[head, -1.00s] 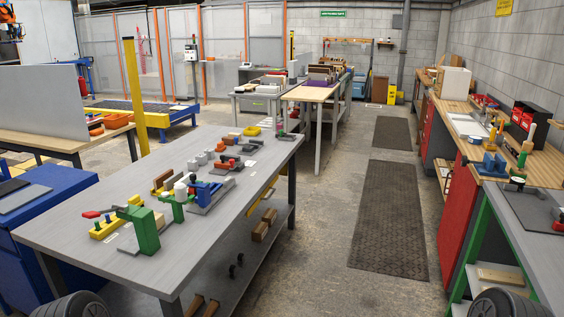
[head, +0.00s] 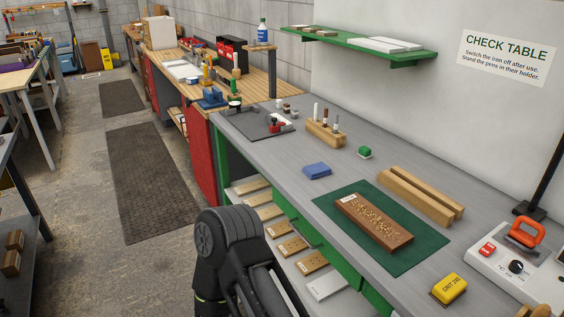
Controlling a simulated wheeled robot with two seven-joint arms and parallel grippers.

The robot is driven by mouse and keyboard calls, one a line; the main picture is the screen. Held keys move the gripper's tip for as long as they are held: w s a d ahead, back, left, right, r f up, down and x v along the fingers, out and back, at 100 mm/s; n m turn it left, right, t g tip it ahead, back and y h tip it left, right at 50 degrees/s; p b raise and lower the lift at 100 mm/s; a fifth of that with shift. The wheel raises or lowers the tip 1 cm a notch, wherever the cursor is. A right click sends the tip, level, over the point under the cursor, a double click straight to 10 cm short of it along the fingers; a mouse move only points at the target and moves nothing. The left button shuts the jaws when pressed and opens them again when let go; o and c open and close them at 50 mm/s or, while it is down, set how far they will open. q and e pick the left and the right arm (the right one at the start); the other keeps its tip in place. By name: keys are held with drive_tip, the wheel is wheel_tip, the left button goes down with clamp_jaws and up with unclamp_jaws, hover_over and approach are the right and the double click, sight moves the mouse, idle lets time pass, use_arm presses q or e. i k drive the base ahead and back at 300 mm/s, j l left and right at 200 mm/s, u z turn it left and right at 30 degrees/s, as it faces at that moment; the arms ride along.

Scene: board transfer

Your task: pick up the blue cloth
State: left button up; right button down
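The blue cloth (head: 317,170) is a small folded pad lying flat on the grey check table (head: 285,160), near its front edge. It is left of the green mat (head: 410,268) and in front of the wooden pen holder (head: 325,134). Nothing lies on it. A black part of one of my arms shows at the bottom, in front of the table and apart from the cloth. Neither gripper is in view.
A brown board (head: 374,222) lies on the mat, with wooden rails (head: 420,195) behind it. A green block (head: 364,152), yellow box (head: 449,289) and iron station (head: 500,262) are nearby. A green wall shelf (head: 350,42) hangs above. Shelves with boards lie under the tabletop.

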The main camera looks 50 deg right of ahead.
sight(318, 170)
drive_tip(key=z, duration=1.95)
drive_tip(key=i+j+u, duration=0.1)
drive_tip(key=i+u, duration=0.5)
drive_tip(key=u, duration=0.15)
drive_tip(key=i+u, duration=0.4)
drive_tip(key=k, duration=0.1)
